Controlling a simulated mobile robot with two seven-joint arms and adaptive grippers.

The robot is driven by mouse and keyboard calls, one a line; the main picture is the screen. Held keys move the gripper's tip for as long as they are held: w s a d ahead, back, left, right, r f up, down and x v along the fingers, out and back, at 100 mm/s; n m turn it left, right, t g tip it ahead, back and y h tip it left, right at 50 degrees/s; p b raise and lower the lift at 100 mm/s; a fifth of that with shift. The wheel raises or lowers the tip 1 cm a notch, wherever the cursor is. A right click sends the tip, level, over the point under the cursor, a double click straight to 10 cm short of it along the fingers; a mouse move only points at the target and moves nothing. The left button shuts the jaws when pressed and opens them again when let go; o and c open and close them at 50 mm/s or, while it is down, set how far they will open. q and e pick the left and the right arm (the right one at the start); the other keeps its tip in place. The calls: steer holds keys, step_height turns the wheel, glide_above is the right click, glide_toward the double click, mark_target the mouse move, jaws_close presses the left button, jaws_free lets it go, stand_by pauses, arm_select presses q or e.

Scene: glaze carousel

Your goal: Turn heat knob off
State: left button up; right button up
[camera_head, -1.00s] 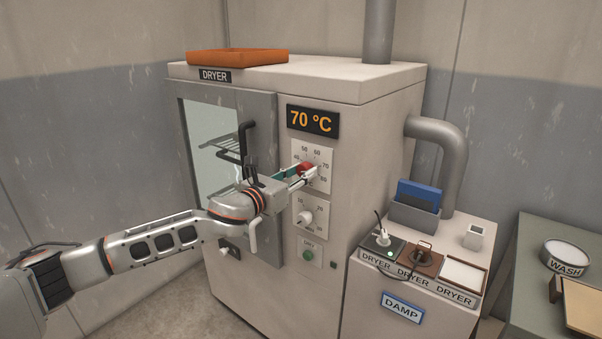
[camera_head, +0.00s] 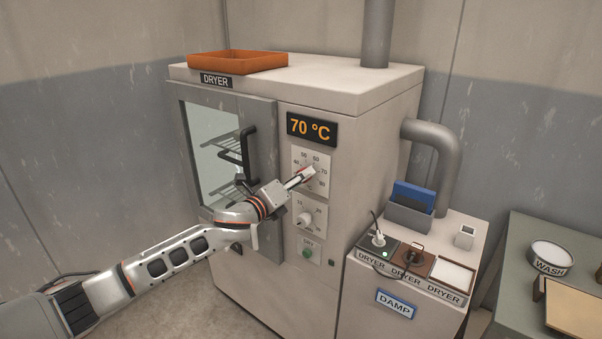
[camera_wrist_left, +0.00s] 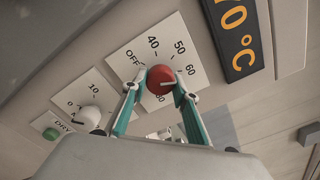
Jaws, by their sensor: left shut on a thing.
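The dryer (camera_head: 390,130) has a dark display (camera_head: 311,127) reading 70 °C. Below it is a white dial plate (camera_head: 299,154) marked from OFF up through 40, 50 and 60. The red heat knob (camera_wrist_left: 159,78) sits on this plate, with a small pale pointer mark on its face toward the higher numbers. My left gripper (camera_head: 307,173) is shut on the red knob, one finger on each side of it in the left wrist view. In the head view the gripper mostly hides the knob. My right gripper is not in view.
A white timer knob (camera_head: 305,219) and a green DRY button (camera_head: 307,254) sit below the heat dial. The black door handle (camera_head: 246,150) stands out close to my left wrist. To the right, a low cabinet bears a plug (camera_head: 379,239) and a blue item (camera_head: 414,195).

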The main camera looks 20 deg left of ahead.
arm_select(q)
steer(key=shift+a+r+n+p, duration=0.1)
steer(key=shift+n+p, duration=0.1)
steer(key=shift+n, duration=6.95)
steer(key=shift+r+n+p, duration=0.1)
steer(key=shift+n+p, duration=0.1)
steer(key=shift+n, duration=6.95)
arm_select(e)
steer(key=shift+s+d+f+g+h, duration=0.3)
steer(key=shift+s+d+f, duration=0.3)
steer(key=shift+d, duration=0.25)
arm_select(q)
steer(key=shift+f, duration=0.1)
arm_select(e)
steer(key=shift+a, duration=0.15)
arm_select(q)
steer(key=o, duration=1.1)
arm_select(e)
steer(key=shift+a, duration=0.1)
